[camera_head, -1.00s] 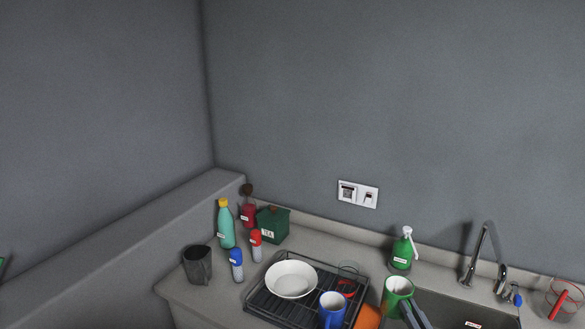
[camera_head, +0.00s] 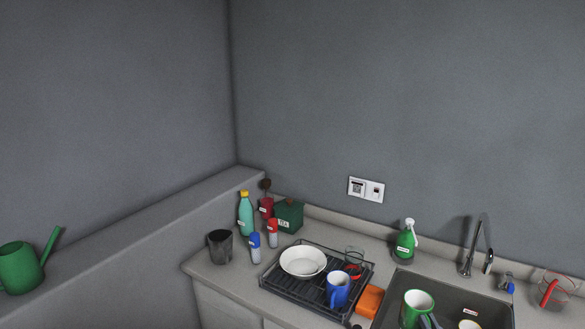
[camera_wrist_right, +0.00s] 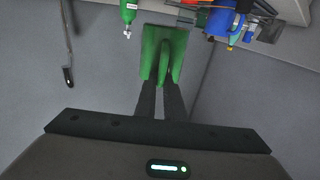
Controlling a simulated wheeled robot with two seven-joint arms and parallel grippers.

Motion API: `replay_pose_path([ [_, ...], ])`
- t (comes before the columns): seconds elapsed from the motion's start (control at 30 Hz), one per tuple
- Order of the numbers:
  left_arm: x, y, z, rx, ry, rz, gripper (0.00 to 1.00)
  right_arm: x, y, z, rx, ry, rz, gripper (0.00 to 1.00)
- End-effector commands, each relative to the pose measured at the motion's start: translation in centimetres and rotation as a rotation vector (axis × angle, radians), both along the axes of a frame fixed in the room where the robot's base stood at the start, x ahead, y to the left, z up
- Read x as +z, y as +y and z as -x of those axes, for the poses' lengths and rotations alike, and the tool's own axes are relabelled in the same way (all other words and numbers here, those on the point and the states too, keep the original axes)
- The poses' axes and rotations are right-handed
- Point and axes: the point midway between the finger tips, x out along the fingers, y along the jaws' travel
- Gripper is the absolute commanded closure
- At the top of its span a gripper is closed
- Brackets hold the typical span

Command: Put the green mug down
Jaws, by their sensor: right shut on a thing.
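The green mug (camera_head: 419,300) with a white inside is over the left part of the sink in the head view. My right gripper (camera_head: 430,321) comes up from the bottom edge and is shut on the mug's handle. In the right wrist view the mug (camera_wrist_right: 163,52) sits at the tips of the two dark fingers of the right gripper (camera_wrist_right: 162,84). The head view does not show what, if anything, is under the mug. My left gripper is not in view.
The sink (camera_head: 455,289) holds a yellow-rimmed item (camera_head: 469,325). Left of it are an orange sponge (camera_head: 369,301) and a dish rack (camera_head: 275,285) with a white bowl (camera_head: 303,261) and a blue mug (camera_head: 338,289). A green soap bottle (camera_head: 405,243) and the tap (camera_head: 471,246) stand behind. Bare counter (camera_head: 233,282) lies left of the rack.

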Motion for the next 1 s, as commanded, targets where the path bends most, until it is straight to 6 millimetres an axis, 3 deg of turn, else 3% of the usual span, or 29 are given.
replay_pose_path([
  [0.27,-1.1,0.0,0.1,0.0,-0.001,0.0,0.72,-1.0,1.6,1.1,0.008,0.0,0.0,1.0],
  [0.57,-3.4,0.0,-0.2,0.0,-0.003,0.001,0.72,-2.9,4.9,3.6,0.021,0.001,-0.001,1.0],
  [0.77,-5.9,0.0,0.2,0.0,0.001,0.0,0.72,-4.4,7.9,6.3,0.023,0.001,-0.003,1.0],
  [1.0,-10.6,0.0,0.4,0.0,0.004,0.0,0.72,-6.1,11.8,11.6,-0.006,-0.002,-0.006,1.0],
])
